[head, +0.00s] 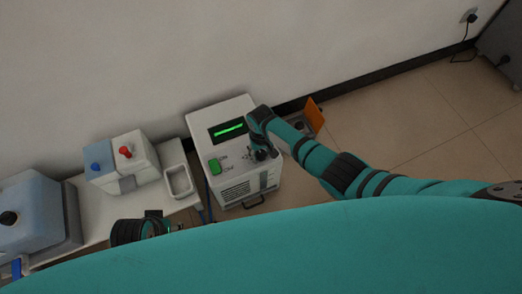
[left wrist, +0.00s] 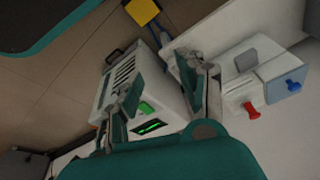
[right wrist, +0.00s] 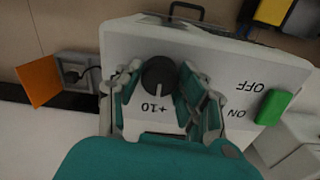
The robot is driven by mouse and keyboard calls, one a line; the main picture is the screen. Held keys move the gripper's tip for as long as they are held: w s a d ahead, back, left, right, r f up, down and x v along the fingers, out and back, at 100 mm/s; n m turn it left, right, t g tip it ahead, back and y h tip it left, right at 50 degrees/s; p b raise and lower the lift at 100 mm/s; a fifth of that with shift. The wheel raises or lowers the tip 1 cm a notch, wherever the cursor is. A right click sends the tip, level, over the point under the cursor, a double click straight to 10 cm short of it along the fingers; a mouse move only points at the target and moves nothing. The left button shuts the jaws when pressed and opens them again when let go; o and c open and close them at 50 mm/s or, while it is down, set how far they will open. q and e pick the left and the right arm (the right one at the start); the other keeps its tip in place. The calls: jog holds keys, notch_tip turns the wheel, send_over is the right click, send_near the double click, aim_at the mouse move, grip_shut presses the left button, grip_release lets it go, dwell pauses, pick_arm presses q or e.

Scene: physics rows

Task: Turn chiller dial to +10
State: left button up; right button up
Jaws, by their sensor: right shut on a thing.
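The chiller (head: 240,192) is a white box on the floor by the wall, with a lit green display (head: 229,129) and a green ON/OFF switch (head: 214,166). Its black dial (right wrist: 158,77) shows in the right wrist view, and its white pointer line faces the +10 label (right wrist: 154,108). My right gripper (head: 262,153) is shut on the dial, one finger on each side. In the head view the arm mostly hides the dial. My left gripper (left wrist: 162,80) is open and empty, its fingers apart, with the chiller beyond them.
A white bench (head: 130,205) left of the chiller holds a box with a blue and a red knob (head: 125,152), a tray (head: 179,181) and a blue-grey container (head: 30,212). An orange panel (head: 315,117) stands by the wall outlet. Floor to the right is clear.

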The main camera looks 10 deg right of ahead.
aim_at(261, 153)
pick_arm(q)
jog(key=shift+f, duration=0.4)
pick_arm(e)
jog(key=o, duration=1.1)
jog(key=shift+o, duration=0.2)
notch_tip(261, 153, up, 12)
